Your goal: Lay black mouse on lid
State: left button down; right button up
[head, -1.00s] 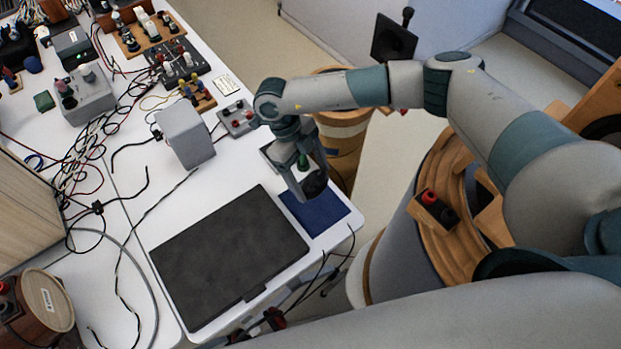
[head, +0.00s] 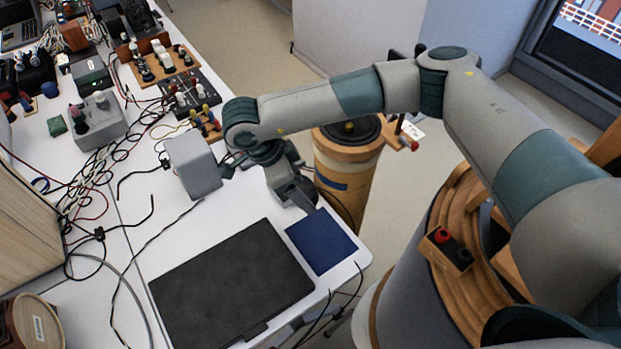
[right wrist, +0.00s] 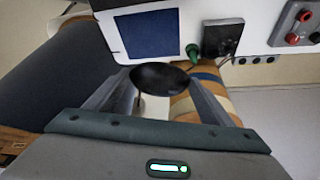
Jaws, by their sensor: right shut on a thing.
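The black mouse (right wrist: 160,76) is a dark oval shape between the two fingers of my right gripper in the right wrist view. My right gripper (head: 303,200) is shut on it, near the table's right edge and just beyond the blue mat in the head view. There the wrist and fingers hide the mouse. The lid (head: 230,285) is a flat, dark grey rectangle, seemingly a closed laptop, at the front of the white table. Its top is bare. The gripper is apart from the lid, past its far right corner. My left gripper is not in view.
A blue mat (head: 321,241) lies right of the lid; it also shows in the right wrist view (right wrist: 147,35). A grey box (head: 193,165) stands behind the lid. Tangled cables (head: 85,205) lie to the left. A wooden drum (head: 345,165) stands beyond the table edge.

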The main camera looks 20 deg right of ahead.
jog(key=s+a+r+n+t+y+b, duration=0.3)
jog(key=r+n, duration=0.8)
jog(key=n, duration=0.6)
jog(key=shift+s+r+t+y, duration=0.15)
jog(key=shift+r+t+y, duration=0.25)
jog(key=shift+t+y, duration=0.3)
jog(key=shift+a, duration=0.15)
